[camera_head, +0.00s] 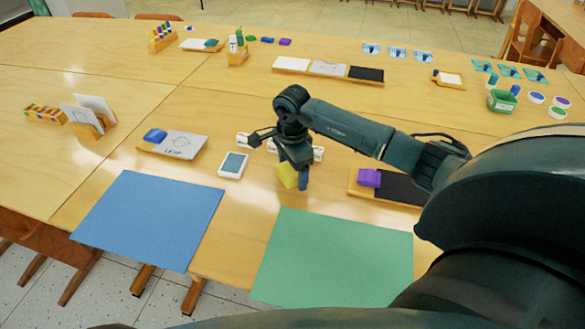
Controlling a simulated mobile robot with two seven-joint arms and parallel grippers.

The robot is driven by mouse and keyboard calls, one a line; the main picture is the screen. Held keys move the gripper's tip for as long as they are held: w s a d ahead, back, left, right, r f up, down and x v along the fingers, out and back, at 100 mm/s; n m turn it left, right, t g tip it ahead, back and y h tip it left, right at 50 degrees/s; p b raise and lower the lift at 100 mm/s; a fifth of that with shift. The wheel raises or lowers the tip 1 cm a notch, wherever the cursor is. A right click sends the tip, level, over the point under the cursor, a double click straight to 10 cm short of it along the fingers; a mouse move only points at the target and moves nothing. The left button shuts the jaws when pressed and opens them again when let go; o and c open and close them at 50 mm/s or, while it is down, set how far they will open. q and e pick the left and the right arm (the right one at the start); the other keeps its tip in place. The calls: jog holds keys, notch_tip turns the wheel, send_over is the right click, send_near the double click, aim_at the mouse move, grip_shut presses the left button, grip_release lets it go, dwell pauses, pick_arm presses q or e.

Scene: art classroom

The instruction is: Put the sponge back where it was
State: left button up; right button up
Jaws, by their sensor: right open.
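A small yellow block (287,174), which looks like the sponge, is at my right gripper (296,179), on or just above the wooden table. The right gripper points down and is open. The block shows on the left side of the fingers; I cannot tell whether it lies between them or beside them. A purple block (369,178) rests on a wooden tray with a dark panel (401,189), to the right of the gripper. My left gripper is not in view.
A green sheet (335,258) and a blue sheet (150,219) lie along the near edge. A white-framed tablet-like card (233,165) and a tray with a leaf drawing (183,145) lie left of the gripper. White blocks stand behind it. A green basket (501,101) stands far right.

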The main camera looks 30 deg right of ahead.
notch_tip(320, 180, up, 12)
jog(key=shift+r, duration=0.15)
dwell(0.7)
